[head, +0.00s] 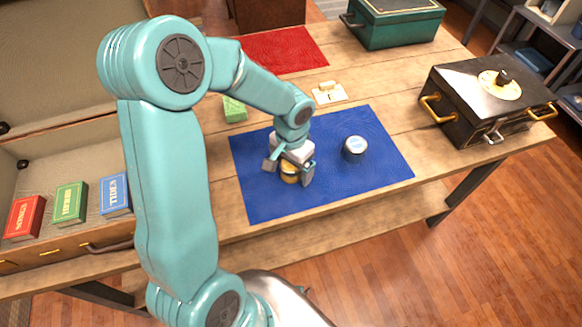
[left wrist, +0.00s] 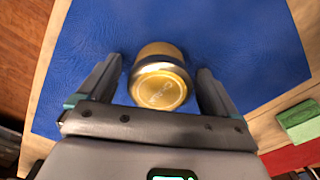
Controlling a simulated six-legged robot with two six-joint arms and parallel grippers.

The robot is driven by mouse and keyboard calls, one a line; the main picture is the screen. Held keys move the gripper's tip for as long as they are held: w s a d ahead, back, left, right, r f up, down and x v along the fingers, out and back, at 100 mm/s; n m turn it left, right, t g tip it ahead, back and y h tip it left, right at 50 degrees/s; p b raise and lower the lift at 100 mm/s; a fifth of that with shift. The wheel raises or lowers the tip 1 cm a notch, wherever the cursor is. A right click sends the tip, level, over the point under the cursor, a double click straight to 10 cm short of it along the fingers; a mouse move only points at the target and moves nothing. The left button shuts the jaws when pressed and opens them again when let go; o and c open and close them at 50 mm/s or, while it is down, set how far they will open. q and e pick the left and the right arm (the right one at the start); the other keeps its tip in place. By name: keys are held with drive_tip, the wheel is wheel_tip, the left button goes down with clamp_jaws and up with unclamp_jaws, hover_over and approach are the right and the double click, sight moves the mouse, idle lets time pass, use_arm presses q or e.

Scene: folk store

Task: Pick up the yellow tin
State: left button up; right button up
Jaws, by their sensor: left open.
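The yellow tin (head: 289,173) stands on the blue mat (head: 330,192), partly hidden by my left gripper in the head view. My left gripper (head: 288,172) is open, with a finger on either side of the tin. In the left wrist view the tin (left wrist: 159,80) lies between the two fingers, with a gap visible on each side. Its round gold lid faces the camera. My right gripper is not in view.
A silver-grey tin (head: 355,148) stands on the mat to the right. A green block (head: 234,109) lies behind the mat. A black box with gold handles (head: 470,105) stands at right; a green chest (head: 392,25) stands at the back.

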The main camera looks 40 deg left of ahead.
use_arm(q)
drive_tip(key=c, duration=1.2)
drive_tip(key=shift+o, duration=0.2)
drive_tip(key=shift+r, duration=0.1)
